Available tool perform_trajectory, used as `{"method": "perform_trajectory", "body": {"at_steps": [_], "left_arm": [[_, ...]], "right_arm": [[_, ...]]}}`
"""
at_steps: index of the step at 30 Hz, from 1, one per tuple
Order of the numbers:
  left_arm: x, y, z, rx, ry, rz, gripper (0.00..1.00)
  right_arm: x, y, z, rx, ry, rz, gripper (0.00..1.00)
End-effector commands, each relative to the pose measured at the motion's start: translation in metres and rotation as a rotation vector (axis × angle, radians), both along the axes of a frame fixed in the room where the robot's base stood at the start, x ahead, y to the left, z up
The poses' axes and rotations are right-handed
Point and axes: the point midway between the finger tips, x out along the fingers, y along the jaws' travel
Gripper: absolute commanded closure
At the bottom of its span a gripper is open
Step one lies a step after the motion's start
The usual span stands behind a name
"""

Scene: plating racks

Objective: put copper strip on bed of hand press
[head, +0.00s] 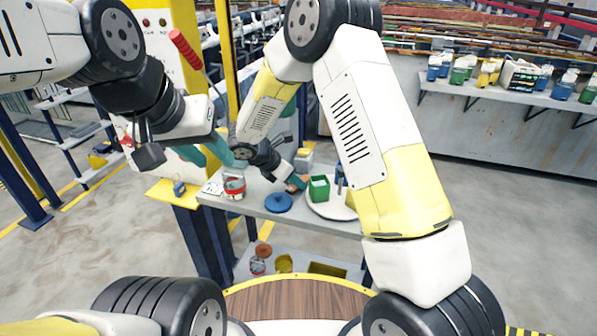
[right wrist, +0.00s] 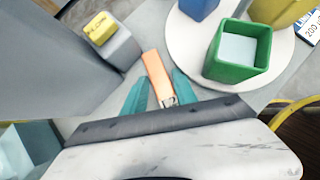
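The copper strip (right wrist: 156,73) is a short orange-copper piece. In the right wrist view it lies lengthwise between the teal fingers of my right gripper (right wrist: 161,88), with its near end close to the palm and a finger against each long side. In the head view my right gripper (head: 293,184) is low over the grey bench, beside the green bin, with the strip showing small. My left gripper (head: 206,151) has its teal fingers apart and empty, left of a banded jar. A red-handled lever (head: 186,48) rises behind the left gripper; the press bed is not clearly visible.
The bench (head: 330,223) holds a white round tray (right wrist: 187,55) with a green bin (right wrist: 238,53) and a blue bin. A grey block with a yellow top (right wrist: 101,27), a banded jar (head: 235,188) and a blue disc (head: 278,203) stand nearby.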

Motion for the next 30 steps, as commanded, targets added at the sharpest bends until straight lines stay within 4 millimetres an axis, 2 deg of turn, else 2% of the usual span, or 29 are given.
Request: {"method": "perform_trajectory", "body": {"at_steps": [2,7,8,22,30], "left_arm": [[0.0,0.0,0.0,0.0,0.0,0.0,0.64],[0.0,0.0,0.0,0.0,0.0,0.0,0.64],[0.0,0.0,0.0,0.0,0.0,0.0,0.64],[0.0,0.0,0.0,0.0,0.0,0.0,0.64],[0.0,0.0,0.0,0.0,0.0,0.0,0.64]], "right_arm": [[0.0,0.0,0.0,0.0,0.0,0.0,0.66],[0.0,0.0,0.001,0.0,0.0,-0.001,0.97],[0.0,0.0,0.001,0.0,0.0,-0.001,1.0],[-0.001,0.0,0.002,0.0,0.0,-0.001,1.0],[-0.005,0.001,0.012,0.001,-0.001,-0.007,1.0]]}}
